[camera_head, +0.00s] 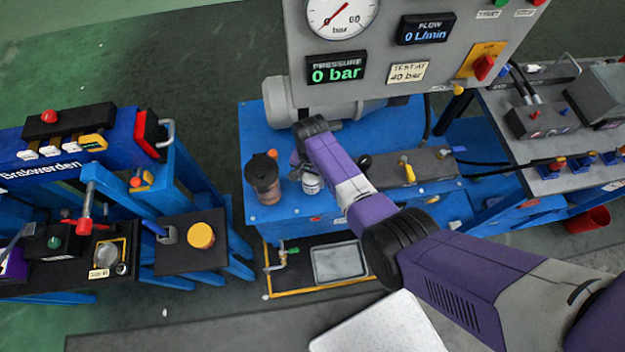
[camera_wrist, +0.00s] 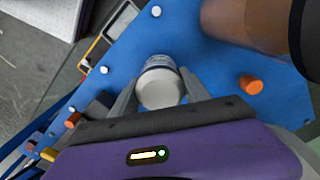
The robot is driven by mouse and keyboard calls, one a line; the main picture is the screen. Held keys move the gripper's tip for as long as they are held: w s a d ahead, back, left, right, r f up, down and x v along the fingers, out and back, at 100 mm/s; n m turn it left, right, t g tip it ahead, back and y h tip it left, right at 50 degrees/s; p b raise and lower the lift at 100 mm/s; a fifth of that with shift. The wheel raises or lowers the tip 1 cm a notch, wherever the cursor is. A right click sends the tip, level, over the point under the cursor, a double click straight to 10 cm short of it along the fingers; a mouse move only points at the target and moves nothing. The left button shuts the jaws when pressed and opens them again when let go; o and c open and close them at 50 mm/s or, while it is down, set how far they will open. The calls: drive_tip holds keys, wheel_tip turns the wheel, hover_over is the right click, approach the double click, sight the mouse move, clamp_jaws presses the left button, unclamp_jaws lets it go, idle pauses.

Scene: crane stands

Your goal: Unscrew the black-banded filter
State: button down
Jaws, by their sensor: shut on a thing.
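A pale, round-ended filter (camera_wrist: 160,88) with a thin dark band near its far end sits between the two grey fingers of my gripper (camera_wrist: 158,92) in the wrist view. The fingers close on it from both sides. In the head view the filter shows as a small whitish cylinder (camera_head: 311,184) on the blue stand, just below the end of my arm. My wrist hides its upper side there, and the fingers are hard to make out. I cannot tell whether its thread is engaged.
A brown bowl with a black top (camera_head: 264,178) stands close to the left of the filter; it looms at the wrist view's upper right (camera_wrist: 245,22). An orange knob (camera_wrist: 252,85) sticks up nearby. The gauge panel (camera_head: 385,75) rises behind. A tray (camera_head: 340,262) lies below the stand's front.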

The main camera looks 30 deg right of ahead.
drive_tip(key=shift+r, duration=0.1)
drive_tip(key=n, duration=0.3)
drive_tip(key=shift+n, duration=1.1)
drive_tip(key=n, duration=0.3)
drive_tip(key=shift+n, duration=1.1)
drive_tip(key=shift+n, duration=2.6)
